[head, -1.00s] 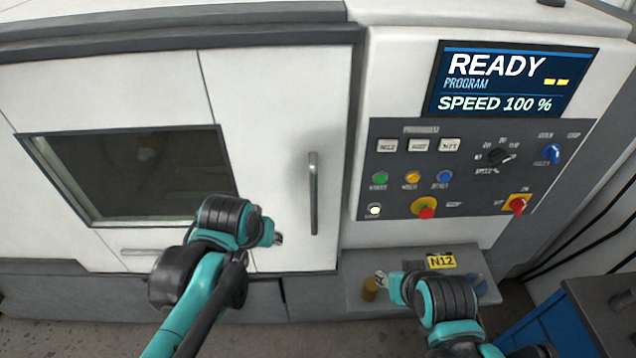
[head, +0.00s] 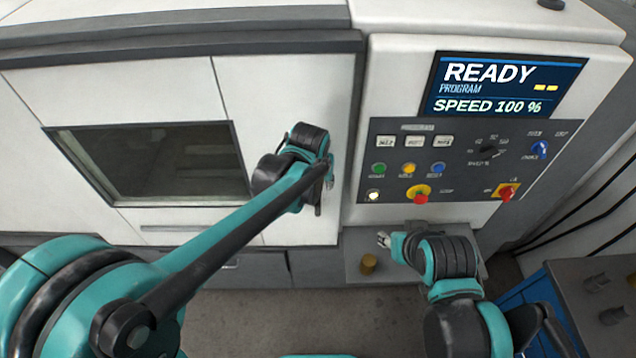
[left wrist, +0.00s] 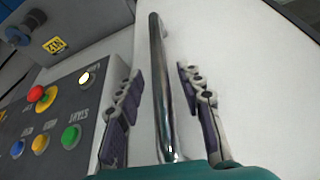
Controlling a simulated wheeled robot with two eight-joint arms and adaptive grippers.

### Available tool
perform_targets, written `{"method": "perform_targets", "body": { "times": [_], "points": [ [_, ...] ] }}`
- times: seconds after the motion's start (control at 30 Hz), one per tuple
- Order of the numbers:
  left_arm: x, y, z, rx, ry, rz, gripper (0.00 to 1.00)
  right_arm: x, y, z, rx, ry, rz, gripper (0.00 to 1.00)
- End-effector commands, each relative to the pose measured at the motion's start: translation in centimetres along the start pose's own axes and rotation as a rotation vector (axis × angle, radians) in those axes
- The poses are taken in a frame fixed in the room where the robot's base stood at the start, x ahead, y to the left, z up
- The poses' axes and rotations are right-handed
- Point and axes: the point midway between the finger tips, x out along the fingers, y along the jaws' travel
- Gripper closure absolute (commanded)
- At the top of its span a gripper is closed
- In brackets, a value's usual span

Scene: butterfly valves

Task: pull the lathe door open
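The lathe door (head: 285,85) is white with a dark window (head: 160,165) and looks closed in the head view. Its metal handle (left wrist: 160,90) stands between the two fingers of my left gripper (left wrist: 162,100) in the left wrist view. The fingers are apart, with a gap on each side of the bar. In the head view my left gripper (head: 326,178) is at the door's right edge and its arm hides most of the handle. My right gripper (head: 383,240) is in front of the ledge below the control panel; its fingers are too small to judge.
The control panel (head: 460,160) with buttons, knobs and a screen (head: 500,85) reading READY is right of the door. A small brass cylinder (head: 368,263) stands on the ledge (head: 355,270). A blue cabinet (head: 530,290) is at the lower right. Floor in front is clear.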

Motion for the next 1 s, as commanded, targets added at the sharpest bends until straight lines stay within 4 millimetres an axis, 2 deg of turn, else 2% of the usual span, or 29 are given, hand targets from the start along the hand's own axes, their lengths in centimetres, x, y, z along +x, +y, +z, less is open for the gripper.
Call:
{"method": "perform_targets", "body": {
  "times": [0.13, 0.4, 0.43, 0.57, 0.83, 1.0],
  "points": [
    [1.2, 0.0, 0.0, 0.000, 0.000, 0.000, 0.62, 0.1, 0.0, 0.1, 0.000, 0.000, 0.000, 0.60],
    [1.4, 0.0, 0.0, 0.000, 0.000, 0.000, 0.62, 0.1, 0.0, 0.0, 0.000, 0.000, 0.000, 0.60],
    [1.4, 0.0, 0.0, 0.000, 0.000, 0.000, 0.65, 0.1, 0.0, 0.0, 0.000, 0.000, 0.000, 0.60],
    [1.4, 0.0, 0.0, 0.000, 0.000, 0.000, 0.99, 0.1, 0.0, 0.0, 0.000, 0.000, 0.000, 0.60],
    [1.4, -0.2, 0.1, -0.001, 0.000, 0.000, 1.00, 0.1, 0.0, 0.1, 0.000, 0.000, 0.000, 0.60],
    [1.3, -1.5, 0.3, -0.002, 0.000, -0.004, 1.00, 0.1, 0.0, 0.1, 0.000, 0.000, 0.000, 0.60]
  ]
}}
